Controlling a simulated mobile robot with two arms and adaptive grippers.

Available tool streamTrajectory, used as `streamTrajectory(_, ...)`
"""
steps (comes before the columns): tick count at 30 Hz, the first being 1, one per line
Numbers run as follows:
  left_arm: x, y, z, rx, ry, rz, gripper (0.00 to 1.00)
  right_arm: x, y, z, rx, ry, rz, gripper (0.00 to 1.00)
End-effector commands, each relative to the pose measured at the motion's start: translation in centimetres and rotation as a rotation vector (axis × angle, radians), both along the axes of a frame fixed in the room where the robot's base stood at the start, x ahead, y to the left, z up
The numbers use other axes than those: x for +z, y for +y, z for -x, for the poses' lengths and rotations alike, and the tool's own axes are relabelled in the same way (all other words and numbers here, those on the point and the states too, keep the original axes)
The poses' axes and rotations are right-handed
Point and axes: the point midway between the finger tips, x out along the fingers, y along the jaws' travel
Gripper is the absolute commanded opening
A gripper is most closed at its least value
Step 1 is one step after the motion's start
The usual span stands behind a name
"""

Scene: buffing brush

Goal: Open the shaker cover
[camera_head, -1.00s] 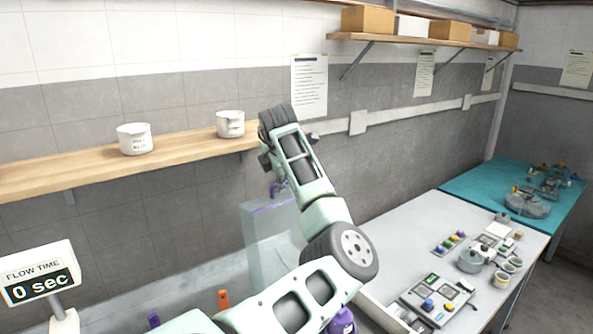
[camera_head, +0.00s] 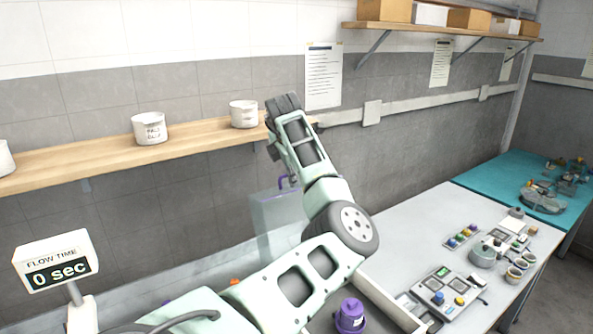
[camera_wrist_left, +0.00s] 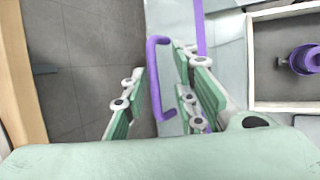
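The shaker is a translucent pale box (camera_head: 276,222) below the wooden shelf, partly hidden behind my left arm. A purple handle (camera_head: 283,184) stands at its top; it also shows in the left wrist view (camera_wrist_left: 156,80), near a purple edge strip (camera_wrist_left: 200,30). My left gripper (camera_wrist_left: 160,100) is open, with its green-padded fingers apart. The handle appears between the fingers, closer to the right one, with no clear grip on it. In the head view my left gripper is mostly hidden by its own wrist. My right gripper is not in view.
White pots (camera_head: 149,128) stand on the wooden shelf (camera_head: 190,140) beside my left wrist. A flow time display (camera_head: 57,262) reads 0 sec. A purple container (camera_head: 350,316) sits in a tray near my forearm. A white bench (camera_head: 420,235) with devices lies right.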

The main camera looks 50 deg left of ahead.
Motion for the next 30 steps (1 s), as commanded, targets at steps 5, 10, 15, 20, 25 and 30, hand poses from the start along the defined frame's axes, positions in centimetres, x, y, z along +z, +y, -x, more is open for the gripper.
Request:
streamTrajectory(5, 0.0, 0.0, 0.0, 0.0, -0.001, -0.001, 0.28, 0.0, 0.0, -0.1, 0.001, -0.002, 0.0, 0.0)
streamTrajectory(10, 0.7, -0.2, 0.2, 0.001, -0.003, -0.002, 0.28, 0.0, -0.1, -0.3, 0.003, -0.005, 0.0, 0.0)
streamTrajectory(15, 3.2, -1.2, 1.4, 0.002, -0.005, -0.004, 0.28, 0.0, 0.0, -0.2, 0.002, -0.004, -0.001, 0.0)
streamTrajectory(20, 6.2, -2.4, 2.8, 0.001, -0.005, -0.003, 0.28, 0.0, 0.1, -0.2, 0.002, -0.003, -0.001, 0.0)
streamTrajectory(25, 8.6, -3.5, 4.1, 0.001, -0.003, -0.002, 0.28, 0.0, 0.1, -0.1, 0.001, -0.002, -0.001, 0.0)
streamTrajectory(30, 9.9, -4.0, 4.8, 0.0, -0.001, -0.001, 0.28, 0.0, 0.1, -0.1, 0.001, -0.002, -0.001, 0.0)
